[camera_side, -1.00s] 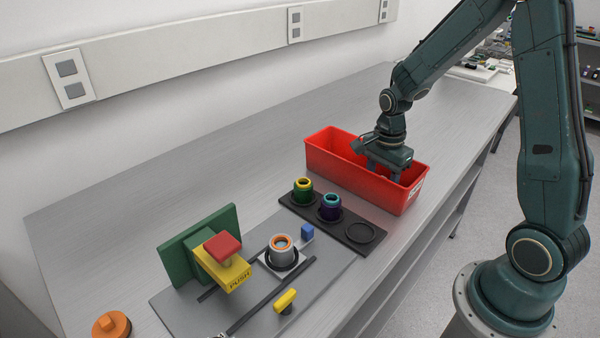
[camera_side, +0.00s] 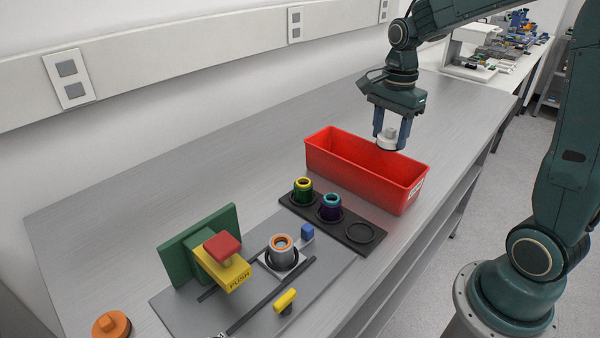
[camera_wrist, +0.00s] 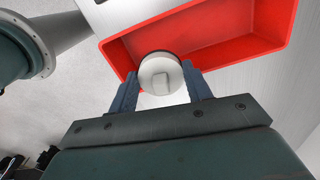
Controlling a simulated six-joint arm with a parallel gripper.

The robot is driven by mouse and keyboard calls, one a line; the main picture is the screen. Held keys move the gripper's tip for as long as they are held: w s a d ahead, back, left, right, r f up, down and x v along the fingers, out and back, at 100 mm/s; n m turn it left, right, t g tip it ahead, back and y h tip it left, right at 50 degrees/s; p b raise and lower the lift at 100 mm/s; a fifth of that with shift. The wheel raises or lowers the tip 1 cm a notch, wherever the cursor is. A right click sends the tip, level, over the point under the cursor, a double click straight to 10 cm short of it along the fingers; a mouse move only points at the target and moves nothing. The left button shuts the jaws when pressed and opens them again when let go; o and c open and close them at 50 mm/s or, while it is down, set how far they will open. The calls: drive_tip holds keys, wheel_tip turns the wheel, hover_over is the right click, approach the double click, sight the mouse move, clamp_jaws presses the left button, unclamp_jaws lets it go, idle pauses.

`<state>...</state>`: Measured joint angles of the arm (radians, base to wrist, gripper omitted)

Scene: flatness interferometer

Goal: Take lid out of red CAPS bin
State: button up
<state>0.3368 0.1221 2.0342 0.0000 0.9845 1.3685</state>
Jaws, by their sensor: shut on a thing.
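The lid (camera_side: 387,140) is a round, whitish-grey cap with a raised bar on top. My gripper (camera_side: 391,133) is shut on it and holds it above the red CAPS bin (camera_side: 365,184), clear of the rim. In the wrist view the lid (camera_wrist: 160,74) sits between the two blue-grey fingers of my gripper (camera_wrist: 161,88). The red bin (camera_wrist: 279,25) shows behind it there. The part of the bin's inside that I can see is bare. Some of its floor is hidden by the front wall.
A black tray (camera_side: 359,232) left of the bin holds a green-yellow part (camera_side: 303,192) and a purple-cyan part (camera_side: 330,208), with one empty round place. A fixture with a yellow PUSH block (camera_side: 236,276) and a grey orange-ringed part (camera_side: 281,252) stands further left. The bench behind the bin is clear.

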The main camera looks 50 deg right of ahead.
sight(390, 129)
wheel_tip(390, 129, up, 7)
idle(0.3)
drive_tip(key=shift+a, duration=0.1)
idle(0.5)
